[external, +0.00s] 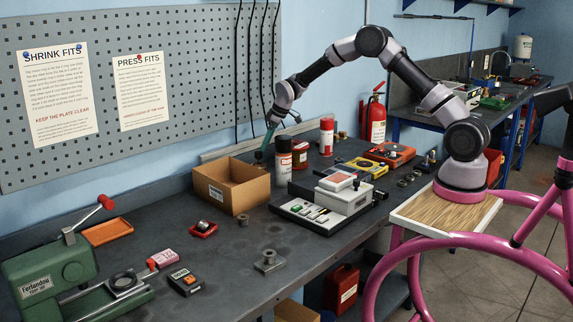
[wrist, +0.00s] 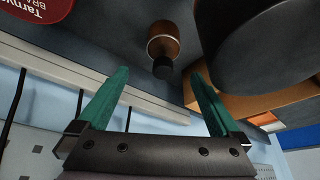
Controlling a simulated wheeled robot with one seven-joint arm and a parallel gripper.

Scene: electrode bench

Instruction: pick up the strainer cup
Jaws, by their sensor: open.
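No thing in view is plainly marked as the strainer cup. In the wrist view a small copper-brown cylinder with a dark end (wrist: 163,42) stands on the dark bench, and it may be the cup; I cannot tell for sure. My gripper (wrist: 160,76) is open, with its two teal fingers apart and nothing between them. The brown cylinder shows just beyond the fingertips, roughly centred between them. In the external view my gripper (external: 262,151) points down at the back of the bench, near the pegboard wall. There the cylinder is not clearly visible.
A black-topped can (external: 284,163) stands close beside my gripper; a big dark round shape (wrist: 262,40) fills the wrist view's right. A cardboard box (external: 245,209) is just left. A red-labelled thing (wrist: 38,8) is at the wrist view's top left.

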